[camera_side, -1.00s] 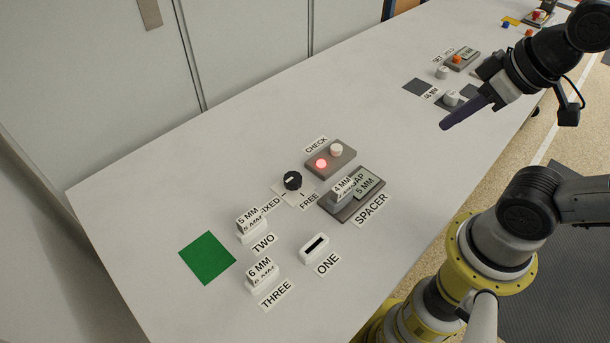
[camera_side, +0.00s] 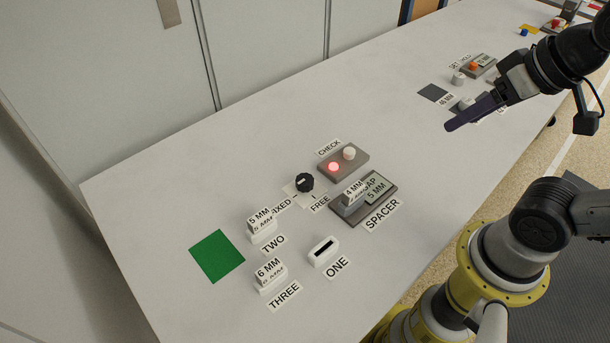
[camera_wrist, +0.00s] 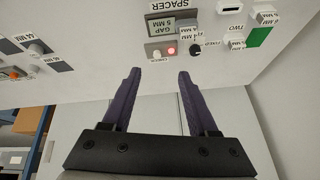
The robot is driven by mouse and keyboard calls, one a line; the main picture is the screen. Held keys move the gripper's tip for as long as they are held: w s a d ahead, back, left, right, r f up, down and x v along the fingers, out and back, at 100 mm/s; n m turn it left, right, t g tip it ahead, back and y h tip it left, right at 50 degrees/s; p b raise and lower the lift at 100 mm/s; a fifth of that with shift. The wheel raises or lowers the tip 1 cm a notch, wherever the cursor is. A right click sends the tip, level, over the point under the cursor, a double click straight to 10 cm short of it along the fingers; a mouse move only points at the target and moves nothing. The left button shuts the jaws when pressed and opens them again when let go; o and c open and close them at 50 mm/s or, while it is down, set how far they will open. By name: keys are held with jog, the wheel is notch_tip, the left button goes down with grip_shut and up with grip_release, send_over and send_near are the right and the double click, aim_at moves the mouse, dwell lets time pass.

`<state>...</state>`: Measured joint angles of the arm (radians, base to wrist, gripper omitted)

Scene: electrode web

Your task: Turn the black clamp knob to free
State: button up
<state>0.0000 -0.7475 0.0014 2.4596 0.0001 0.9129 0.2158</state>
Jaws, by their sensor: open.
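The black clamp knob (camera_side: 305,182) stands on a pale plate between the labels FIXED and FREE, left of the CHECK box. A white mark shows on its top; I cannot tell for sure which label it points to. The knob also shows in the wrist view (camera_wrist: 195,49), beyond the right fingertip. My gripper (camera_side: 462,119) is up and to the right of the knob in the side view, well apart from it. In the wrist view my gripper (camera_wrist: 158,75) has its two purple fingers wide apart with nothing between them.
The CHECK box (camera_side: 360,168) has a lit red lamp and a white button. The SPACER holder (camera_side: 380,209) carries a 4 MM block and a display reading GAP 5 MM. Blocks at TWO (camera_side: 262,232) and THREE (camera_side: 270,281) stand near a green square (camera_side: 217,256); ONE (camera_side: 323,251) has an empty slot.

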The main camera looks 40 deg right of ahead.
jog(key=shift+o, duration=1.3)
jog(key=w+a+r+m, duration=0.1)
jog(key=w+r+m, duration=0.2)
jog(key=w, duration=0.4)
jog(key=shift+w+a+r+m+g, duration=0.15)
jog(key=shift+w+r+m+g, duration=0.2)
jog(key=shift+m, duration=0.25)
jog(key=m+g, duration=0.2)
jog(key=g, duration=0.3)
send_over(305, 179)
notch_tip(305, 179, down, 16)
notch_tip(305, 179, down, 13)
jog(key=shift+f, duration=0.1)
grip_shut()
